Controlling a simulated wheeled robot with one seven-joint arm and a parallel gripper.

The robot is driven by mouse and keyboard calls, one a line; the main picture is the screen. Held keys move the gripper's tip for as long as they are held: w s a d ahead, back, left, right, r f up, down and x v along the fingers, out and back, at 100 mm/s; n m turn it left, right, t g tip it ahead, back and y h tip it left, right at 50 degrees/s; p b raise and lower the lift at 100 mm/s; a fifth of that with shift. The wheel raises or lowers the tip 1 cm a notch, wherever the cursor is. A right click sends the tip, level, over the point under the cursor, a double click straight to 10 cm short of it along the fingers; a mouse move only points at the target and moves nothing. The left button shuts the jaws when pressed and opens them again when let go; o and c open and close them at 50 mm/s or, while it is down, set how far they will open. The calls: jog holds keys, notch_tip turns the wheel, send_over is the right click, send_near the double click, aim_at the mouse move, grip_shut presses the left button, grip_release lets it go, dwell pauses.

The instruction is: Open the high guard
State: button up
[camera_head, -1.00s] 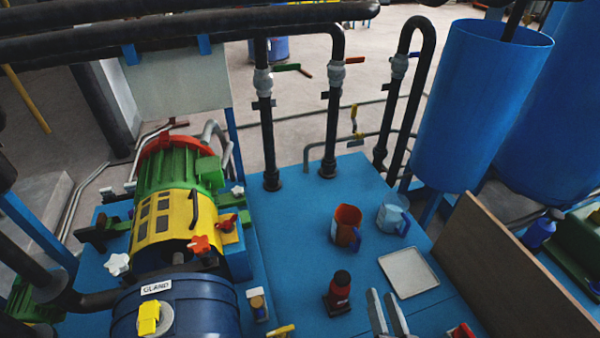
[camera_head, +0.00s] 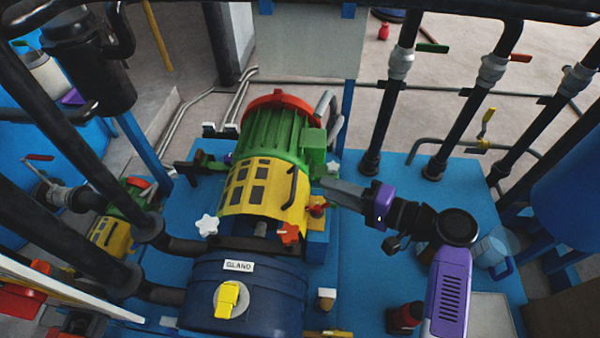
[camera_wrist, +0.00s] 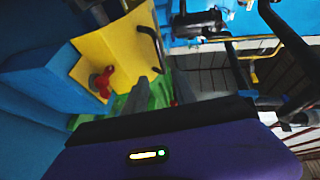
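The yellow guard (camera_head: 262,190) sits shut over the shaft between the green motor and the dark blue gland housing. It has dark window slots and a black bar handle (camera_head: 292,184) on its right side. In the wrist view the guard (camera_wrist: 118,48) is at upper left, with its handle (camera_wrist: 152,42) beyond my fingertips. My gripper (camera_head: 326,187) reaches in from the right, its grey fingers pointing left at the guard, a little short of the handle. The fingers also show in the wrist view (camera_wrist: 150,88), apart, with nothing seen between them.
A red knob (camera_head: 317,207) is just below my fingers. An orange-red knob (camera_head: 289,234) and a white knob (camera_head: 208,225) are at the guard's lower edge. The green motor (camera_head: 270,130) is behind. Black upright pipes (camera_head: 390,120) stand at the back right.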

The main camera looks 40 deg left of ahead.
jog(key=s, duration=0.1)
jog(key=g+p, duration=0.1)
send_over(300, 201)
jog(key=shift+f+n, duration=0.3)
jog(key=shift+f, duration=0.3)
jog(key=shift+c, duration=0.3)
grip_shut()
dwell(0.9)
